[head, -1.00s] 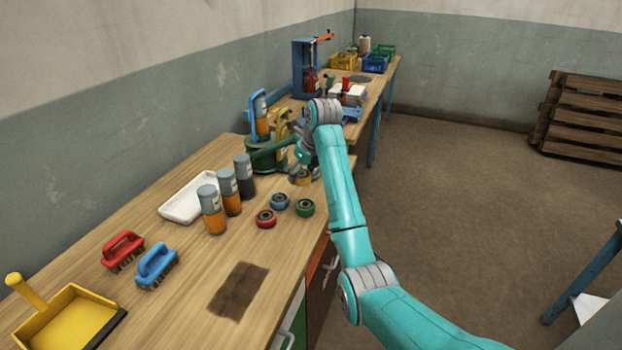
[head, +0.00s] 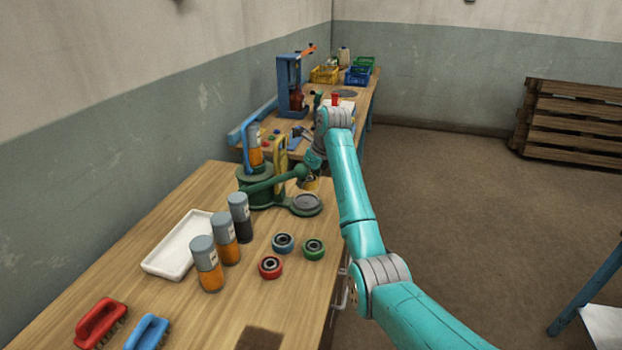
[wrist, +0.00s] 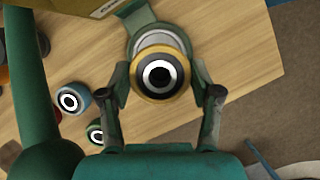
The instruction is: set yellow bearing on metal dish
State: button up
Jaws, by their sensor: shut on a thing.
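The yellow bearing (wrist: 157,72) is between the two fingers of my gripper (wrist: 160,88) in the wrist view, its dark centre and white ring facing the camera. My gripper (head: 312,172) is shut on it. In the head view the yellow bearing (head: 310,185) shows just below the gripper, partly hidden. A round grey metal dish (head: 306,203) on a green arm of the green machine is just below the bearing, and they look apart. In the wrist view the dish (wrist: 155,38) is partly covered by the bearing.
Blue (head: 284,243), red (head: 270,267) and green (head: 313,249) bearings lie on the near bench. The green machine (head: 262,188) with its lever stands left of my gripper. Several bottles (head: 206,265) and a white tray (head: 176,247) are farther left. A grey disc (head: 348,94) lies on the far bench.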

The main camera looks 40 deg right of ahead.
aim_at(313, 181)
jog(key=shift+w+a, duration=0.1)
jog(key=shift+w, duration=0.35)
jog(key=shift+f, duration=2.85)
jog(key=shift+f, duration=0.6)
jog(key=o, duration=1.2)
jog(key=shift+v, duration=5.3)
jog(key=shift+r, duration=0.3)
jog(key=shift+a, duration=0.1)
